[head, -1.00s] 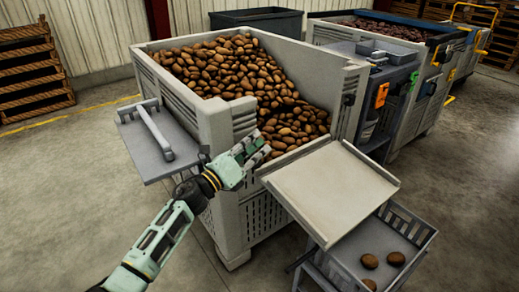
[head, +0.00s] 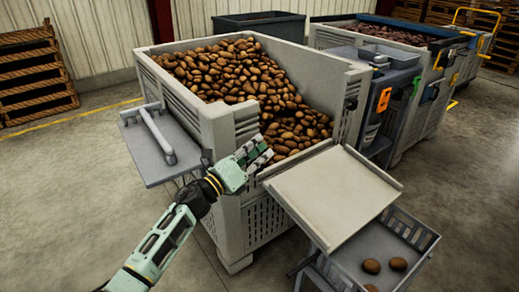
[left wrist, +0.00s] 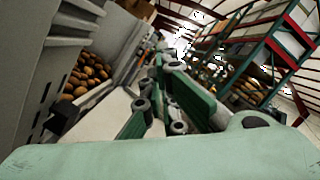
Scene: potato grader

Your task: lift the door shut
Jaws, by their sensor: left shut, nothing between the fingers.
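The door looks to be the pale flat panel with raised side rims (head: 332,195). It hangs lowered and sloping outward at the front opening of the grey potato bin (head: 222,130). My left gripper (head: 260,156) is shut and empty, just left of the panel's upper end at the bin's front corner. I cannot tell whether it touches the bin or panel. In the left wrist view the green-padded fingers (left wrist: 168,105) show with a pale surface, probably the panel (left wrist: 100,115), beside them. My right gripper is not in view.
Brown potatoes (head: 235,75) fill the bin and slope down to the opening. A grey crate (head: 415,232) with a few potatoes stands below the panel. A grey side shelf (head: 150,165) with a bar juts out left. Another bin (head: 400,150) stands right. Open floor lies left.

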